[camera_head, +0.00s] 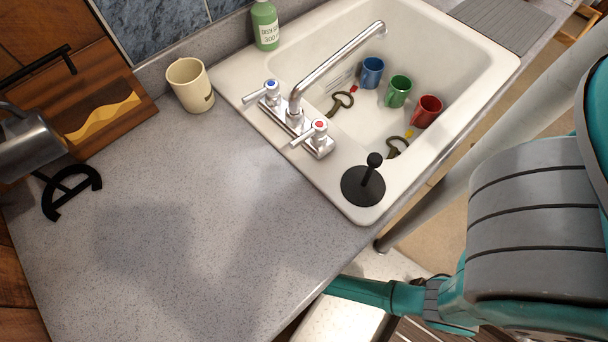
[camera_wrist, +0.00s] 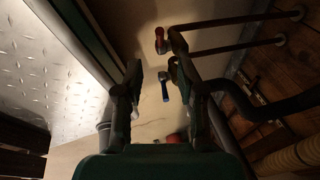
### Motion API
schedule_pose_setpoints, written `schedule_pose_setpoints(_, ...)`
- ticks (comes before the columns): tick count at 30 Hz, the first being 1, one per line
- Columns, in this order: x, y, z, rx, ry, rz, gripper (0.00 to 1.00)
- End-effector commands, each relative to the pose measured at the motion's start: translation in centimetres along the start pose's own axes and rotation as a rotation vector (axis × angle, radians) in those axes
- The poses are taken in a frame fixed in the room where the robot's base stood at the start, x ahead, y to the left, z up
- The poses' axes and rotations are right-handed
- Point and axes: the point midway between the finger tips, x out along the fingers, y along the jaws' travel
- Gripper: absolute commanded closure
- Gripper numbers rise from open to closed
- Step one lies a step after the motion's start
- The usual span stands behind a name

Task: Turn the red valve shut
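In the wrist view, a small red valve handle (camera_wrist: 160,40) sits at the end of a thin dark pipe, seen against a pale wall. A blue valve handle (camera_wrist: 164,86) is below it in the picture, close to a second pipe. My gripper (camera_wrist: 156,66) is open, with a finger on each side of the view. The red handle appears just beyond the fingertips, and nothing is visibly held. I cannot tell how far off it is. In the head view my gripper and the valves are hidden below the counter.
Thin pipes (camera_wrist: 235,22) and a thick dark pipe (camera_wrist: 255,108) cross the right of the wrist view. A metal tread-plate surface (camera_wrist: 50,70) lies at left. Above, the counter (camera_head: 170,230) holds a sink (camera_head: 335,185) containing several mugs and a tap (camera_head: 335,70).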

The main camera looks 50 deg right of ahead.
Motion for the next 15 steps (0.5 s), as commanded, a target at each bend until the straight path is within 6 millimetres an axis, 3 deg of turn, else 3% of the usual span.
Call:
schedule_pose_setpoints(5, 0.0, 0.0, 0.0, 0.0, 0.0, 0.0, 0.61)
schedule_pose_setpoints(10, -0.3, -0.1, -0.6, 0.014, 0.004, 0.01, 0.99)
schedule_pose_setpoints(15, -1.9, -0.8, -2.6, 0.059, 0.005, 0.048, 1.0)
